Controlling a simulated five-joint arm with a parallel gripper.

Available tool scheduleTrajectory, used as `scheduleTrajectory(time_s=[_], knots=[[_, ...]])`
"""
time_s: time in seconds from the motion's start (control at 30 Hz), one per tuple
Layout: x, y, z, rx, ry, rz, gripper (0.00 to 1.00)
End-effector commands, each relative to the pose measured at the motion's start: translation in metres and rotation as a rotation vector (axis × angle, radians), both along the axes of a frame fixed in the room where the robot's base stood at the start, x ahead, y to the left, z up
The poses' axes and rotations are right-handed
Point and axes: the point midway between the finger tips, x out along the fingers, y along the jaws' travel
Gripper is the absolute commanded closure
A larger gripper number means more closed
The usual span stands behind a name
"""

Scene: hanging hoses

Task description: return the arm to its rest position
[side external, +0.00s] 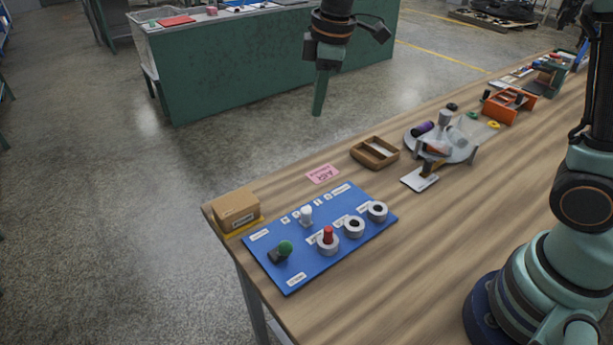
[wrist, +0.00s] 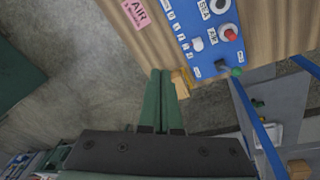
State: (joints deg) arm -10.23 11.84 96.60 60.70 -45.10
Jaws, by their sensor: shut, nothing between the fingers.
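My gripper (side external: 318,110) hangs in the air with its green fingers pointing down, beyond the table's far edge in the side external view. Its fingers lie together with nothing between them, and the fingertips also show in the wrist view (wrist: 161,74). It is well above and apart from the blue panel (side external: 312,262), which lies on the table and also shows in the wrist view (wrist: 178,14). My arm's base stands at the right of the side external view. The upper part of my arm is cut off by the frame.
A cardboard box (side external: 236,210) sits at the table corner by the panel. The panel bears white rings, a red plug (side external: 328,234) and a green knob (side external: 285,248). A wooden tray (side external: 375,153) and a round fixture stand farther back. Open floor lies below my gripper.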

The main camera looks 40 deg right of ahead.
Motion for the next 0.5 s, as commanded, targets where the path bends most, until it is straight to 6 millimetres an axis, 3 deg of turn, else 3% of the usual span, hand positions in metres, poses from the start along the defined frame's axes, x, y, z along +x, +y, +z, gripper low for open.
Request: scheduleTrajectory(time_s=[0.2, 0.5], knots=[[-0.05, -0.032, 0.031, 0.069, -0.087, -0.286, 1.0], [-0.118, -0.065, 0.037, 0.192, -0.197, -0.668, 1.0]])
